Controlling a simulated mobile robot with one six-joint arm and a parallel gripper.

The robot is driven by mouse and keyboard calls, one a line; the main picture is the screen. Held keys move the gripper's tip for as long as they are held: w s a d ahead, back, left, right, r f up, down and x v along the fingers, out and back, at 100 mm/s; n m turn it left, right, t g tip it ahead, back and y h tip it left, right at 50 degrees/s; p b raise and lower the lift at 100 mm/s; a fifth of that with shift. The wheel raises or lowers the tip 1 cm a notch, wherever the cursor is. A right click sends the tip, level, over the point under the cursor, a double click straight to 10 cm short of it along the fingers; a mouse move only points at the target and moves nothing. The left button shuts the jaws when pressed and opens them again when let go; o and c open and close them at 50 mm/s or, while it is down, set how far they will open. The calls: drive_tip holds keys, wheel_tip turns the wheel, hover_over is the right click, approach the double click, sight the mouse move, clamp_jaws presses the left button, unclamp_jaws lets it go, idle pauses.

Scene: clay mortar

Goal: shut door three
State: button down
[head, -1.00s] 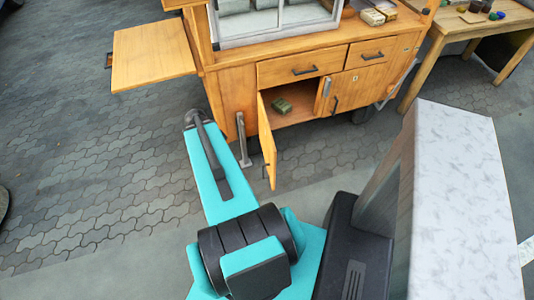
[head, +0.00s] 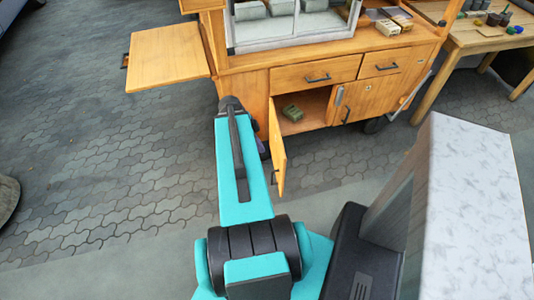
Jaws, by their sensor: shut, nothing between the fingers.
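A wooden cart stands ahead, with a cabinet below its drawers. One cabinet door (head: 277,152) is hinged at the left of its opening and stands wide open toward me, seen nearly edge-on, with a dark handle near its lower end. I cannot read a number on it. A green block-like item (head: 292,113) lies inside the open compartment (head: 315,108). My teal arm reaches up just left of the open door. My gripper is not visible; a small dark part shows between the arm and the door, too hidden to make out.
The neighbouring door (head: 365,95) to the right is shut, as are two drawers (head: 317,74) above. A side shelf (head: 168,55) sticks out left. A work table (head: 480,38) stands at right. A white-topped block (head: 480,200) is near right.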

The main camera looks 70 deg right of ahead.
drive_tip(key=s+d+f+b, duration=0.2)
drive_tip(key=s+d+f, duration=0.2)
drive_tip(key=f, duration=0.5)
drive_tip(key=shift+s, duration=1.25)
